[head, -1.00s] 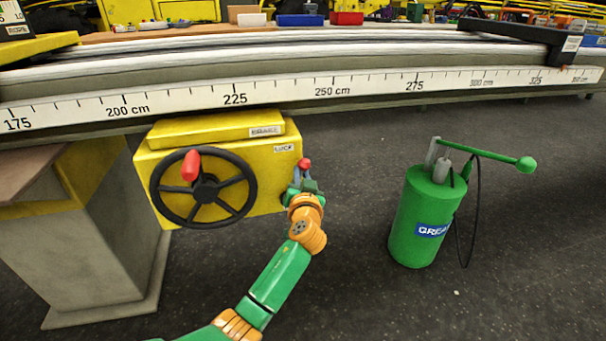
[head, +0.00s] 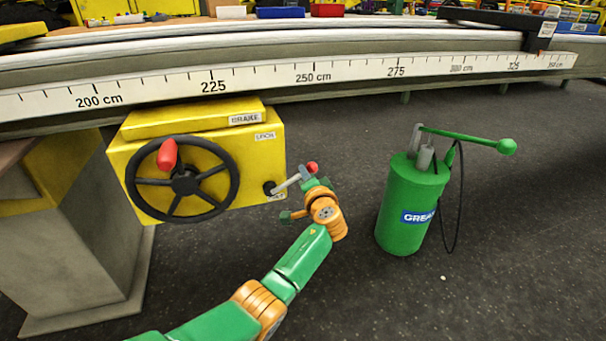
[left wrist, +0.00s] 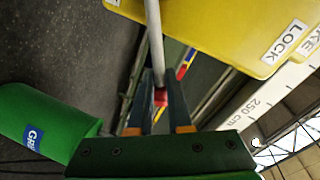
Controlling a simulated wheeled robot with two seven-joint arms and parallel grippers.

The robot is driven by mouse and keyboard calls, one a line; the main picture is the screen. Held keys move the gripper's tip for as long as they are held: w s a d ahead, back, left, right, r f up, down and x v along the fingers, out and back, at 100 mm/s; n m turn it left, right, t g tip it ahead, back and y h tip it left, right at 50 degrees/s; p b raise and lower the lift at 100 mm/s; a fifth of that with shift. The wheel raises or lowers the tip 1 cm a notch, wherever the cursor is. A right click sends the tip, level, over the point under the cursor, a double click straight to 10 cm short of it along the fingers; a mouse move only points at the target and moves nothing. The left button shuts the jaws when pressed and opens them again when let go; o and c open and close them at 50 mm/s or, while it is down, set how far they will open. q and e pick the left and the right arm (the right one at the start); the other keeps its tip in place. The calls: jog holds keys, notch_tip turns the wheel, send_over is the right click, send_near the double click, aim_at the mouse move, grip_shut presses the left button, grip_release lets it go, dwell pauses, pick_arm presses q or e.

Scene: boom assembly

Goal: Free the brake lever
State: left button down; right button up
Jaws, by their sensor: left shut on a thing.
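The brake lever (head: 288,184) is a grey rod with a red knob (head: 312,168), on a dark pivot at the right of the yellow brake box (head: 200,120). It points right and slightly up, away from the LOCK label (head: 264,136). My right gripper is out of view.
A black handwheel (head: 183,180) with a red knob is on the box front. A green grease pump (head: 405,215) with a long handle and black hose stands on the floor at right. The long measuring rail (head: 340,75) runs above.

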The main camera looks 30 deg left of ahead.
pick_arm(q)
jog(key=shift+w+d+m, duration=0.15)
jog(key=shift+w+m, duration=0.05)
jog(key=shift+m, duration=0.1)
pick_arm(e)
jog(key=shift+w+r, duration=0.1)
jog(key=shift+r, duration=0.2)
pick_arm(q)
jog(key=c, duration=0.9)
grip_release()
jog(key=shift+o, duration=0.3)
jog(key=shift+w+d+f, duration=0.1)
jog(key=shift+d, duration=0.1)
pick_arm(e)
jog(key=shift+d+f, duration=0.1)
pick_arm(q)
jog(key=p+v, duration=0.3)
jog(key=v, duration=0.4)
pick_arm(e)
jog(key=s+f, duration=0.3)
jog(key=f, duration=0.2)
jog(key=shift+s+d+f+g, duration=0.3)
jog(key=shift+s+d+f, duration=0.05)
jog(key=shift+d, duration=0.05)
